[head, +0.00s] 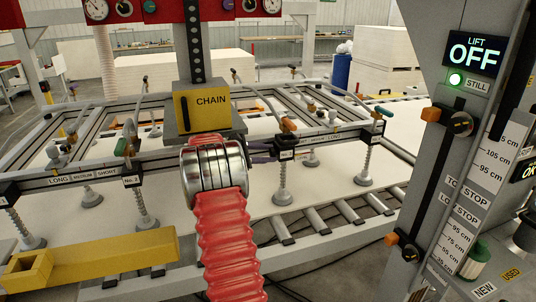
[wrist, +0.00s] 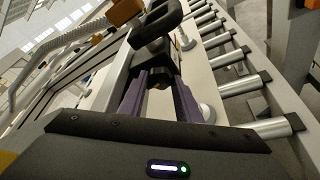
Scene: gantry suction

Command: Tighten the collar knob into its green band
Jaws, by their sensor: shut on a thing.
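My gripper (wrist: 165,78) shows in the wrist view as two purple fingers, shut on a black knob (wrist: 152,55) with a looped black handle above it. I take this to be the collar knob; its far side and any marking on it are hidden. In the head view the purple fingers of my gripper (head: 265,153) reach right, to the small dark clamp on the frame's front bar, above a suction cup (head: 282,198). The knob itself is too small to make out there. I cannot make out the green band in either view.
A yellow CHAIN block (head: 207,107) hangs above the frame. An orange-handled valve (head: 288,125) stands close to my fingers. Rollers (head: 318,220) run along the front, with a yellow beam (head: 90,262) at left.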

